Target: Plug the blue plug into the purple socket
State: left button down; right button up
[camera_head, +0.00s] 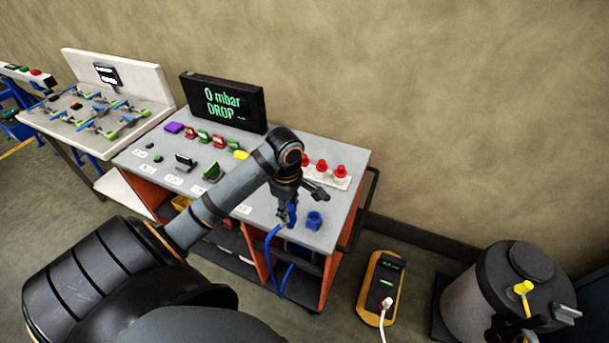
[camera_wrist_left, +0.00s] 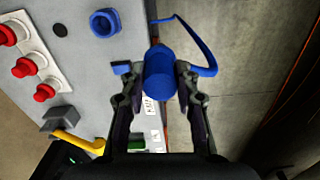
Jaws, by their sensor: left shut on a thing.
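My left gripper (camera_head: 290,208) is shut on the blue plug (camera_wrist_left: 160,75), above the front right part of the workbench top. The plug is a short blue cylinder between the fingertips in the left wrist view; its blue cable (camera_head: 270,262) hangs over the bench's front edge. A round blue socket (camera_head: 314,220) stands on the bench just right of the gripper, apart from the plug; it also shows in the left wrist view (camera_wrist_left: 104,23). A purple block (camera_head: 174,127), whose opening I cannot make out, sits at the back left of the bench top. My right gripper is not in view.
A black display (camera_head: 222,102) reading "0 mbar DROP" stands at the bench's back. Red and green parts, a yellow part (camera_head: 241,154) and red buttons (camera_head: 321,166) lie along the top. A tank (camera_head: 510,290) stands right on the floor.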

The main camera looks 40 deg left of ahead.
pick_arm(q)
jog(key=shift+s+a+r, duration=0.15)
jog(key=shift+s+r, duration=0.05)
jog(key=shift+s, duration=0.35)
jog(key=shift+s+d+r, duration=0.2)
jog(key=shift+s, duration=0.15)
jog(key=shift+r, duration=0.1)
jog(key=shift+r+p, duration=0.55)
jog(key=shift+r, duration=0.9)
jog(key=shift+f, duration=0.1)
